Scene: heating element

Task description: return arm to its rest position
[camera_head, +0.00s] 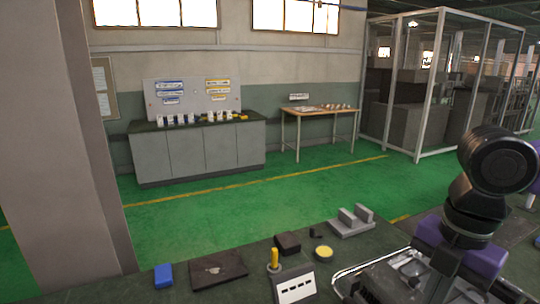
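My arm (490,190), black with purple joints, stands at the right, bent above the workbench's right part. Its round black joint is at the top and its lower part runs down to the bottom edge. My gripper cannot be made out in this view, so whether it is open or holds anything is hidden. A bent silvery rod or rim (372,262) lies on the bench just left of the arm, around a metallic part (408,266). I cannot tell whether it is the heating element.
The dark bench (135,291) holds a blue block (163,275), a dark flat plate (219,270), a yellow-handled tool (274,259), a white slotted panel (296,288), a dark box (287,243), a yellow disc (323,253) and a grey bracket (351,221). A pillar (65,140) stands left.

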